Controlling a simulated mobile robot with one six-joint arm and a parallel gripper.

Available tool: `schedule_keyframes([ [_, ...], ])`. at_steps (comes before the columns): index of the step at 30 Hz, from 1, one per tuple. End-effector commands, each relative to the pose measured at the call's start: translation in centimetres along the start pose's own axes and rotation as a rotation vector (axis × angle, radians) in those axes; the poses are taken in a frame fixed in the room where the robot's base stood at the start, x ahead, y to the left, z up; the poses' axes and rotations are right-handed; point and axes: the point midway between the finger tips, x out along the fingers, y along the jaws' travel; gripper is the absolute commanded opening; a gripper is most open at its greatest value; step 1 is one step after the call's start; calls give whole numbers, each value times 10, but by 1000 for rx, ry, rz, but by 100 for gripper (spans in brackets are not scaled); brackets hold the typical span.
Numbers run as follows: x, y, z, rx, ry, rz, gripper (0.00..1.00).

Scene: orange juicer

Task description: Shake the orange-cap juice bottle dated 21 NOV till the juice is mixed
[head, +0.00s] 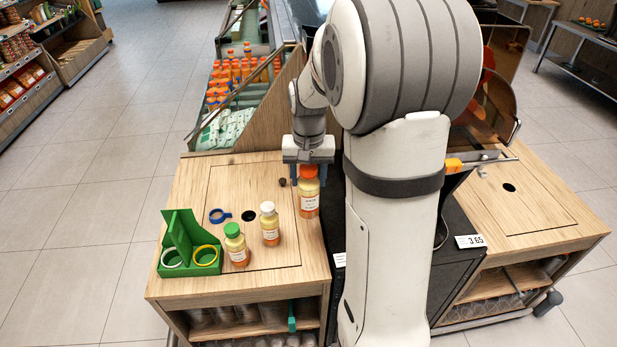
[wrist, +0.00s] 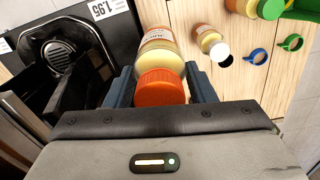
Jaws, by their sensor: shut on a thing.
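The orange-cap juice bottle (head: 309,197) stands upright at the right side of the wooden counter in the head view. My gripper (head: 307,172) is above it with its fingers down around the orange cap, shut on it. In the wrist view the bottle (wrist: 160,52) sits between the two fingers of my gripper (wrist: 161,88). The juice looks paler at the top and more orange lower down. Its label is too small to read, so I cannot tell the date. I cannot tell whether the bottle's base touches the counter.
A white-cap bottle (head: 269,224) and a green-cap bottle (head: 236,245) stand to the left. A green box (head: 177,236) holds a white and a yellow ring. A blue ring (head: 219,215) lies near a black hole (head: 248,216). A dark machine (wrist: 72,55) is close by.

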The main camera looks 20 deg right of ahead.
Motion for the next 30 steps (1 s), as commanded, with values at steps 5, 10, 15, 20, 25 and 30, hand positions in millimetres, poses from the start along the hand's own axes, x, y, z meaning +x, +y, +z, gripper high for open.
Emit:
schedule_keyframes([
  [5,3,0,0,0,0,0,14],
  [10,22,0,0,0,-1,0,14],
  [15,34,0,0,0,0,0,14],
  [20,24,0,0,0,1,0,14],
  [25,3,0,0,0,2,0,14],
  [30,-4,0,0,0,0,0,14],
])
